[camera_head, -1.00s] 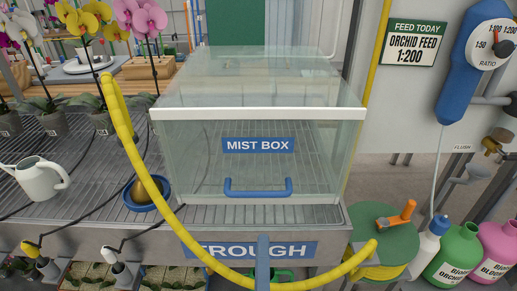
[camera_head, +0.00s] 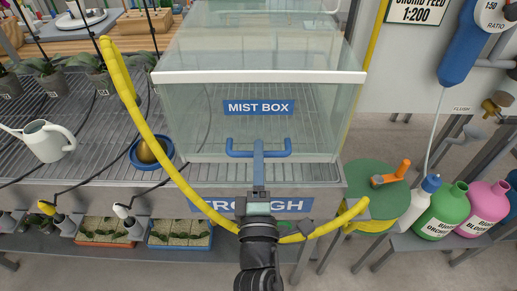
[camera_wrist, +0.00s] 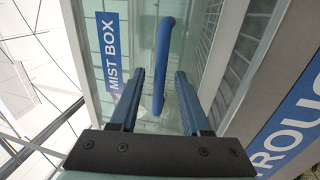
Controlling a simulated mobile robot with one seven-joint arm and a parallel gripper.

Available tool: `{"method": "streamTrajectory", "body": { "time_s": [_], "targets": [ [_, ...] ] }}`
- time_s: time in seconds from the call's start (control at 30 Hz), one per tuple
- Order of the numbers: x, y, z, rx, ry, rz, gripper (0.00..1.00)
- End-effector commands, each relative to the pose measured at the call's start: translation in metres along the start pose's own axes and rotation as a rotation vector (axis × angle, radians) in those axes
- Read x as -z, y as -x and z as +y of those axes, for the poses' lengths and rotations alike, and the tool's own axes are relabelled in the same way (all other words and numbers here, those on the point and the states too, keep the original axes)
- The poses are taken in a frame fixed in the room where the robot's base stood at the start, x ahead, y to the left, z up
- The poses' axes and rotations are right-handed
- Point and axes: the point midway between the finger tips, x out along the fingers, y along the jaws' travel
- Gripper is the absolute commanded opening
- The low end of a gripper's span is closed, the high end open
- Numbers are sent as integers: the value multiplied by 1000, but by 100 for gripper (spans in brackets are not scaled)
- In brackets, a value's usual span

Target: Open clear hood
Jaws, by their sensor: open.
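The clear hood (camera_head: 190,115) is a glass-like box with a white top front edge and a blue "MIST BOX" label. It sits closed on the slatted bench. Its blue bar handle (camera_head: 232,151) is low on the front panel. My gripper (camera_head: 258,146) reaches up to the middle of the handle from the front. In the wrist view my gripper (camera_wrist: 160,76) is open, its two blue fingers on either side of the handle (camera_wrist: 164,45), which lies between them with gaps at both sides. Whether the fingers touch the front panel (camera_wrist: 142,30) cannot be told.
A yellow hose (camera_head: 150,131) loops in front of the bench and passes by my wrist. A watering can (camera_head: 42,142) and a blue bowl (camera_head: 140,158) stand left. A green round-topped stand (camera_head: 372,180) and bottles (camera_head: 440,212) stand right.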

Motion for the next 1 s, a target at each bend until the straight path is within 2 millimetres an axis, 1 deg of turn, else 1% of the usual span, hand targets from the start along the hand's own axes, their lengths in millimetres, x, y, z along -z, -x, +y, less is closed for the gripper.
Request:
{"method": "streamTrajectory", "body": {
  "time_s": [0.03,0.17,0.47,0.5,0.57,0.6,0.73,0.77,1.0],
  "targets": [
    [0,-5,1,-1,0,1,47],
    [0,-12,1,-1,0,0,47],
    [0,-14,0,1,0,0,47],
    [0,-14,0,1,0,0,44],
    [0,-14,0,1,0,0,33],
    [0,-14,0,0,0,0,26],
    [0,-14,0,0,0,0,2],
    [0,-14,0,0,0,0,0],
    [0,-14,0,0,0,0,0]
  ]
}}
